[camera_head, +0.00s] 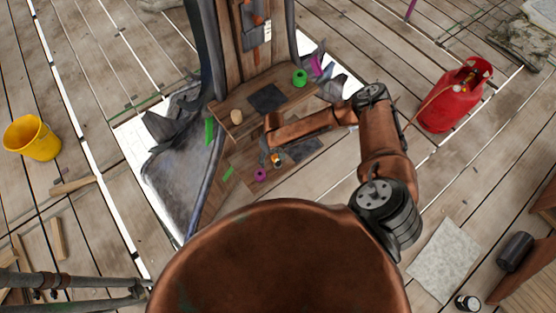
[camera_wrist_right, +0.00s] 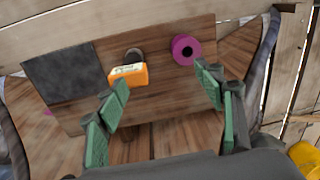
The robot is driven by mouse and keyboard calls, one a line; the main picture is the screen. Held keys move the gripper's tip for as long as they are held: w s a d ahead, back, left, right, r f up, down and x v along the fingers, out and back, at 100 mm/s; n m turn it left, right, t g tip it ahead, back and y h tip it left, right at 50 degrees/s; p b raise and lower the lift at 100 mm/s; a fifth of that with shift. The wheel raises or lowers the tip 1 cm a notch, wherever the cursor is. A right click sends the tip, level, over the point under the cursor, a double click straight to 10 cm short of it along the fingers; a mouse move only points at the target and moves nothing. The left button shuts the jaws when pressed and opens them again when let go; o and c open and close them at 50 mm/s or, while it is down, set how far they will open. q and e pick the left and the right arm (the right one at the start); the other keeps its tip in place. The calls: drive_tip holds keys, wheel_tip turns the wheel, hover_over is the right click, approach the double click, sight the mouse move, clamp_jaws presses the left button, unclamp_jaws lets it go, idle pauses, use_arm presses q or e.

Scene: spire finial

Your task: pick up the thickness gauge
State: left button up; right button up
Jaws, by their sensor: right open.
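The thickness gauge looks to be the small orange block with a pale face (camera_wrist_right: 128,75) in the right wrist view. It lies on a brown wooden board (camera_wrist_right: 165,110), and a dark rounded part shows right behind it. In the head view it is a tiny orange spot (camera_head: 277,160) close to my right gripper (camera_head: 268,152). In the wrist view my right gripper (camera_wrist_right: 163,84) is open and empty, its green-padded fingers spread above the board. The gauge is near the left fingertip, not between the pads. My left gripper is not in view.
A purple ring (camera_wrist_right: 186,50) lies close to the right fingertip. A dark square plate (camera_wrist_right: 63,72) lies left of the gauge. On the upper board are a green ring (camera_head: 299,77) and a tan cylinder (camera_head: 237,117).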

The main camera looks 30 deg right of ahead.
drive_tip(key=shift+m+h, duration=0.4)
drive_tip(key=shift+m, duration=0.1)
drive_tip(key=d, duration=0.1)
drive_tip(key=d+r, duration=0.1)
drive_tip(key=d, duration=0.2)
drive_tip(key=shift+w+d+r, duration=0.1)
drive_tip(key=shift+w+r, duration=0.1)
drive_tip(key=shift+r, duration=0.2)
drive_tip(key=shift+d+f, duration=0.15)
drive_tip(key=shift+d, duration=0.1)
drive_tip(key=f, duration=0.2)
drive_tip(key=f+b, duration=0.1)
drive_tip(key=f, duration=0.2)
drive_tip(key=f+b, duration=0.1)
drive_tip(key=f, duration=0.1)
drive_tip(key=shift+w+f, duration=0.15)
drive_tip(key=shift+w, duration=0.15)
drive_tip(key=shift+c, duration=0.3)
drive_tip(key=c, duration=1.3)
